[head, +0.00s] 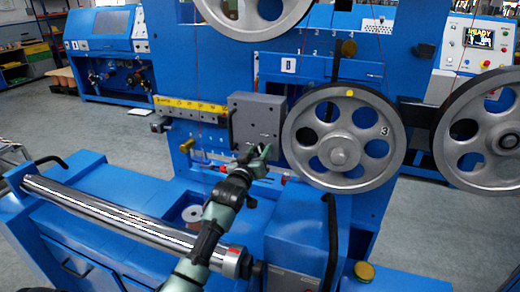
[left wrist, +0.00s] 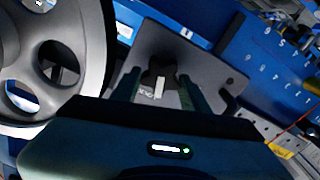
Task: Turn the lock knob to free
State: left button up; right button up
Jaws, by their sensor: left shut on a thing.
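The lock knob (left wrist: 160,73) is a small dark knob with a white mark, on a grey plate (left wrist: 195,60) in the left wrist view. Small lettering beside it is too small to read surely. My left gripper (left wrist: 158,80) has one finger on each side of the knob and is shut on it. In the head view my left gripper (head: 262,152) reaches the lower edge of the grey block (head: 255,118), left of the pulley marked 3 (head: 341,182). The knob is hidden there behind the gripper. My right gripper is not in view.
A second large pulley (head: 506,140) stands at the right and another (head: 255,22) at the top. A yellow scale bar (head: 190,106) runs left of the block. A steel roller (head: 110,212) lies in front. Thin red wires hang down nearby.

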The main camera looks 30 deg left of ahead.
pick_arm(q)
jog(key=n+p, duration=0.1)
jog(key=n, duration=0.2)
jog(key=shift+a+r+n, duration=0.1)
jog(key=shift+n, duration=0.3)
jog(key=n+p, duration=0.1)
jog(key=n, duration=0.1)
jog(key=shift+n, duration=0.4)
jog(key=n, duration=0.1)
jog(key=n+p, duration=0.1)
jog(key=n, duration=0.2)
jog(key=shift+a+f+p, duration=0.1)
jog(key=shift+f+p, duration=0.15)
jog(key=shift+p, duration=0.05)
jog(key=shift+f+n+p, duration=0.1)
jog(key=shift+n+p, duration=0.25)
jog(key=shift+n, duration=1.45)
jog(key=o, duration=1.4)
jog(key=shift+s, duration=0.1)
